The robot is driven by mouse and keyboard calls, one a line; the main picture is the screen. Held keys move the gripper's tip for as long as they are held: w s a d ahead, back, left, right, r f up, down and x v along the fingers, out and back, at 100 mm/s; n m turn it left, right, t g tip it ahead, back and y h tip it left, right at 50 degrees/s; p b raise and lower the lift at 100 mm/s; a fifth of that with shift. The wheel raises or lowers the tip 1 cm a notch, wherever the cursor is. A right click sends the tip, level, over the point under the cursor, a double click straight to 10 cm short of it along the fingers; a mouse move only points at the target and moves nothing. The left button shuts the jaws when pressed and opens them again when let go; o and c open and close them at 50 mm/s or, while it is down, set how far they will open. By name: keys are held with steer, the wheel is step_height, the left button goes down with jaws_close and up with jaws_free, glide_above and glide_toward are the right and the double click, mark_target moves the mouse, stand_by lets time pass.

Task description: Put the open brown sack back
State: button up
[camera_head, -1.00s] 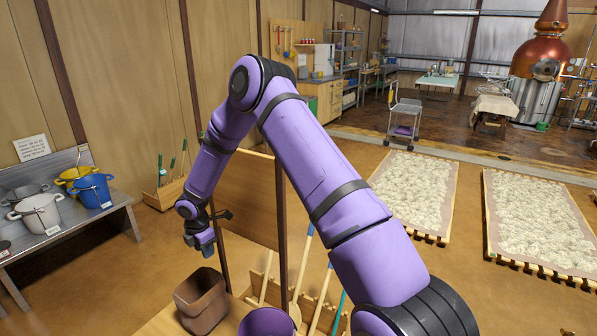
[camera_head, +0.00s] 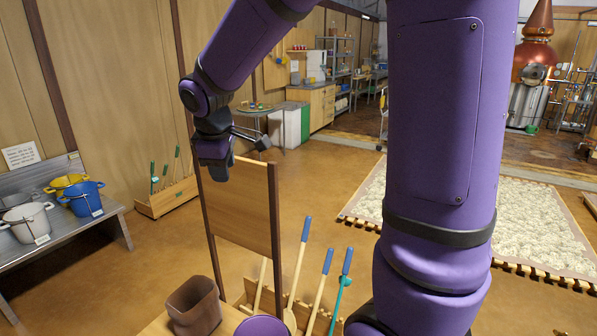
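A brown, open-topped, bag-like container (camera_head: 195,308), which looks like the open brown sack, stands upright on a wooden top (camera_head: 160,327) at the bottom of the head view. Its mouth faces up, and the inside I can see is dark. My gripper (camera_head: 214,170) hangs in the air above and behind it, pointing down, well apart from it. I see nothing hanging from my gripper. The fingers are too small and dark to tell whether they are open or shut.
A wooden panel on posts (camera_head: 240,205) stands just beside my gripper. Several long-handled tools (camera_head: 318,290) lean in a rack at the front. A metal table (camera_head: 85,235) with pots and buckets is at left. Open floor lies behind the panel.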

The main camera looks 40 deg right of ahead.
steer(key=s+r+m+t+y, duration=0.1)
steer(key=s+r+m, duration=0.2)
steer(key=s, duration=0.9)
steer(key=s+r+m+t+y, duration=0.1)
steer(key=s+r+m, duration=0.3)
steer(key=s, duration=0.8)
steer(key=shift+s+m, duration=0.35)
steer(key=shift+m, duration=0.55)
